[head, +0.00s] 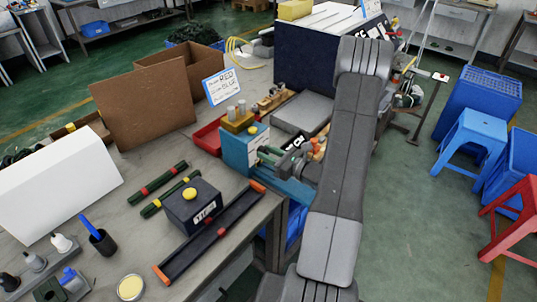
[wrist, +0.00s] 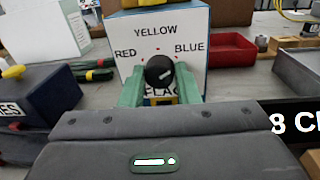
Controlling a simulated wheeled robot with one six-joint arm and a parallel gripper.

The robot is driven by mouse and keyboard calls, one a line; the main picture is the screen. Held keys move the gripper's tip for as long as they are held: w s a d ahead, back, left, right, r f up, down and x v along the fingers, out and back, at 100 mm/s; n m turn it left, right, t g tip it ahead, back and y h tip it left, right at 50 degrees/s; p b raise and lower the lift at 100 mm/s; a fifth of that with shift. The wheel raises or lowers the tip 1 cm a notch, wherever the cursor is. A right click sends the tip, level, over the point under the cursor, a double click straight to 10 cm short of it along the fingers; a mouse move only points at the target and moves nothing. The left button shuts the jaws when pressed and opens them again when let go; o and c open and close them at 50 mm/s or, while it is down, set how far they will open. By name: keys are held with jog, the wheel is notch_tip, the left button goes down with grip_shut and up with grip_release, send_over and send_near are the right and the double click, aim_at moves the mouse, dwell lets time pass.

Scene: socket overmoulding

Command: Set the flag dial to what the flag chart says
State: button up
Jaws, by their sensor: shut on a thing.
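The flag dial (wrist: 159,70) is a round black knob on the white front of a blue box, with YELLOW above, RED at left, BLUE at right and FLAG below. My gripper (wrist: 160,82) has its green fingers on both sides of the knob, shut on it. A pale mark shows on the knob; I cannot tell surely which word it points to. In the head view my gripper (head: 270,154) reaches the front of the blue box (head: 236,150) and hides the dial.
A red tray (head: 208,136) lies beside the blue box. A dark box with a yellow button (head: 192,204) and a long black rail (head: 212,236) are at the front. A grey block (head: 300,113) stands behind.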

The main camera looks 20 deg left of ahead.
jog(key=shift+f+b, duration=0.1)
jog(key=shift+b, duration=0.2)
jog(key=n+b, duration=0.3)
jog(key=b, duration=0.1)
jog(key=shift+f, duration=0.2)
jog(key=n+b, duration=0.3)
jog(key=b, duration=0.3)
jog(key=shift+s+n, duration=0.1)
jog(key=shift+n, duration=0.2)
jog(key=n+b, duration=0.3)
jog(key=b, duration=0.2)
jog(key=shift+r+h+b, duration=0.1)
jog(key=shift+h+b, duration=0.2)
jog(key=shift+b, duration=0.05)
jog(key=shift+r+n+b, duration=0.15)
jog(key=shift+n+b, duration=0.55)
jog(key=shift+b, duration=0.1)
jog(key=shift+r, duration=0.1)
jog(key=o, duration=1)
